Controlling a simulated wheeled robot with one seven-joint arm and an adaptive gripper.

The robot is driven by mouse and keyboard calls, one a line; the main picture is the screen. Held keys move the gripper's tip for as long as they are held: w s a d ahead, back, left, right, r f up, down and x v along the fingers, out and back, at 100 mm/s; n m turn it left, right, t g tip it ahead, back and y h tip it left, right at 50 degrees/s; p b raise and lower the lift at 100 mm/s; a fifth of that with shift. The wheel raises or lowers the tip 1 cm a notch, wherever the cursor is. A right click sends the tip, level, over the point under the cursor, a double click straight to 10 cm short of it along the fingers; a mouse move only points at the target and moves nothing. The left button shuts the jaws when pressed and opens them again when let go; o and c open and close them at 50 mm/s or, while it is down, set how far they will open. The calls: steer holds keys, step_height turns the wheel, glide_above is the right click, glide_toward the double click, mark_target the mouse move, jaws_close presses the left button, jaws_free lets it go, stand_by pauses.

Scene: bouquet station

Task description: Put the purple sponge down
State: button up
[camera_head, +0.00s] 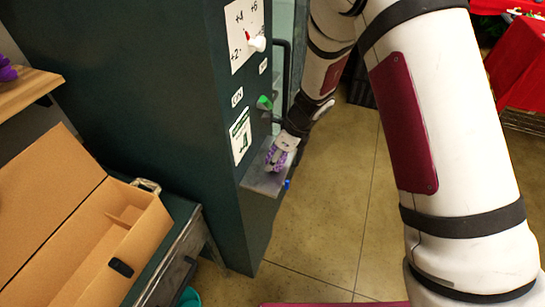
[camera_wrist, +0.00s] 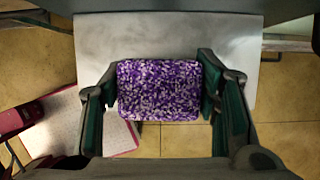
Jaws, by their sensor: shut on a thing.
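The purple sponge (camera_wrist: 158,90) is a speckled purple and white block between the two green-padded fingers of my gripper (camera_wrist: 162,92) in the wrist view. The fingers are shut on its left and right sides. In the head view my gripper (camera_head: 284,145) is low beside the dark green cabinet, over a small grey ledge (camera_head: 262,184) on its side. Purple shows at the fingers there, small and partly covered. A grey plate (camera_wrist: 190,38) lies behind the sponge in the wrist view. I cannot tell whether the sponge touches it.
The dark green cabinet (camera_head: 160,80) carries a dial (camera_head: 256,43), a green knob (camera_head: 264,102) and labels above the ledge. An open cardboard box (camera_head: 70,220) sits on a counter at the left. Tiled floor (camera_head: 335,220) is clear right of the cabinet.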

steer(key=shift+a+f, duration=0.15)
steer(key=shift+a, duration=0.25)
steer(key=shift+w+f, duration=0.1)
steer(key=shift+f, duration=0.25)
steer(key=shift+f, duration=0.1)
steer(key=shift+f, duration=0.35)
steer(key=o, duration=1.3)
steer(key=shift+f, duration=0.15)
steer(key=shift+r, duration=0.2)
steer(key=shift+r, duration=0.15)
steer(key=v, duration=1.4)
steer(key=shift+w, duration=0.15)
